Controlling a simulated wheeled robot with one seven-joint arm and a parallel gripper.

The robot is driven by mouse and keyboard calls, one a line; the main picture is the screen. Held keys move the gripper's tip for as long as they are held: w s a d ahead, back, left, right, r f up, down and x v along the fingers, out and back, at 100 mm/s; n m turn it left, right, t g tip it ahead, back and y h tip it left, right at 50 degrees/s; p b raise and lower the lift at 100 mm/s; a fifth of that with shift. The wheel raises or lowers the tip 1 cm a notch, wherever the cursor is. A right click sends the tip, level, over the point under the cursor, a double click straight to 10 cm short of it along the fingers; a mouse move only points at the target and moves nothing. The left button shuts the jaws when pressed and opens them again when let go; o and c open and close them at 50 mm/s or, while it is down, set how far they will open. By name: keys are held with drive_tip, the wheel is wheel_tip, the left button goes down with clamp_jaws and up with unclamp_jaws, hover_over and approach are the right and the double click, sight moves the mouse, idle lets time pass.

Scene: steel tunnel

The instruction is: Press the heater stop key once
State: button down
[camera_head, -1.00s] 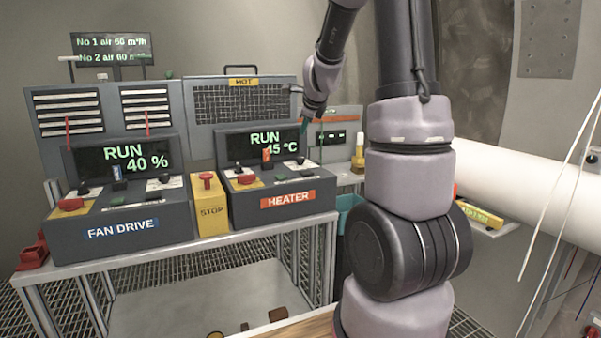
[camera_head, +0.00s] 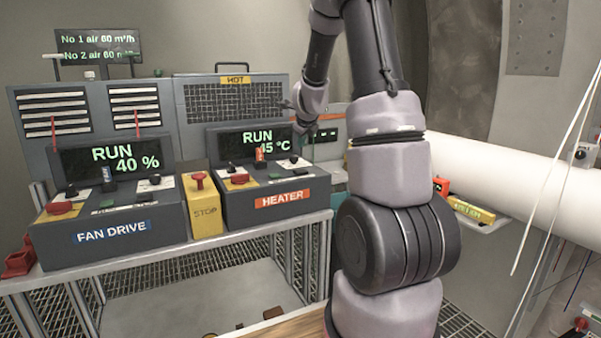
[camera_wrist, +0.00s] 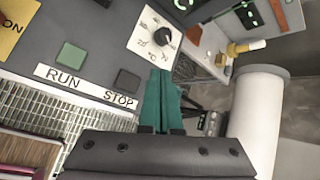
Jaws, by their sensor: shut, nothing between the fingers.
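The grey heater console (camera_head: 270,203) stands on the bench in the head view, its screen reading RUN 45 °C. In the wrist view the dark heater stop key (camera_wrist: 127,80) sits above the word STOP on a white strip. The green run key (camera_wrist: 70,56) is to its left, above the word RUN. My gripper (camera_wrist: 161,75) shows there as teal fingers held together and empty. Their tips appear right of the stop key and below the black dial knob (camera_wrist: 162,37). I cannot tell their height above the panel. In the head view the fingertips are not clear.
The fan drive console (camera_head: 115,225) and a yellow stop box (camera_head: 205,215) with a red button stand left of the heater. A mesh panel marked HOT (camera_head: 235,100) rises behind. A large white pipe (camera_head: 520,180) runs along the right.

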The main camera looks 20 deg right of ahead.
sight(302, 172)
drive_tip(key=shift+f, duration=3.6)
drive_tip(key=shift+f, duration=0.1)
drive_tip(key=shift+f, duration=0.3)
drive_tip(key=shift+f, duration=0.5)
drive_tip(key=shift+r, duration=0.95)
drive_tip(key=shift+r, duration=2.5)
